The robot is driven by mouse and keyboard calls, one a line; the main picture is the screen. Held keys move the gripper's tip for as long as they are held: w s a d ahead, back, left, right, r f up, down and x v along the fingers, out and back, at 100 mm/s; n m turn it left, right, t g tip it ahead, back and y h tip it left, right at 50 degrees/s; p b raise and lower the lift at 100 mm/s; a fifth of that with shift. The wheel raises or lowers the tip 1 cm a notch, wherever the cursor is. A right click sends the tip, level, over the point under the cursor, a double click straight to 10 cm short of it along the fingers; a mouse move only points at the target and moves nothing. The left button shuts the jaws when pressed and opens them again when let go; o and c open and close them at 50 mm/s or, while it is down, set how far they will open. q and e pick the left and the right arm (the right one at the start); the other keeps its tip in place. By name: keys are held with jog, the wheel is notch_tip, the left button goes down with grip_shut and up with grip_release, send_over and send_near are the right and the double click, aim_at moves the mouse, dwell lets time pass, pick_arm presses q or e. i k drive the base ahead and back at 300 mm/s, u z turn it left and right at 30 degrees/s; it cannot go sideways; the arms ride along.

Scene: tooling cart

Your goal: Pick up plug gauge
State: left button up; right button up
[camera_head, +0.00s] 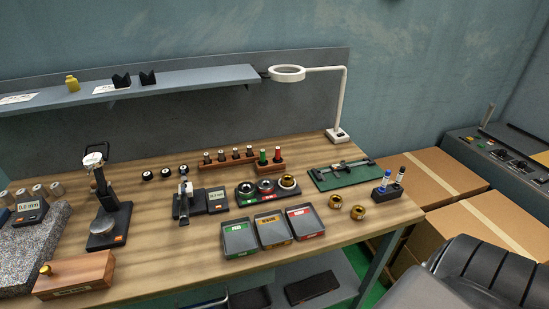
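A small wooden block (270,168) stands upright near the back of the workbench, right of the middle. It holds a green-topped piece (263,157) and a red-topped piece (277,155), which look like plug gauges. To its left, a longer wooden rack (228,164) holds several dark-based pins with light tops, possibly plug gauges too. Which one the task names cannot be told from this view. Neither of my grippers shows in the head view, and nothing is seen touching these pieces.
In front are a tray of rings (246,199), three labelled bins (239,250), and a caliper on a green mat (318,183). A lamp (338,137) stands behind. A gauge stand (104,238) and wooden box (75,284) are left. Bare wood (190,262) lies front centre.

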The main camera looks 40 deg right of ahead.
aim_at(277, 159)
jog(key=z, duration=0.7)
jog(key=k, duration=1.3)
jog(key=z, duration=0.15)
jog(key=i, duration=0.6)
jog(key=z, duration=1)
jog(key=i, duration=0.8)
jog(key=z, duration=0.05)
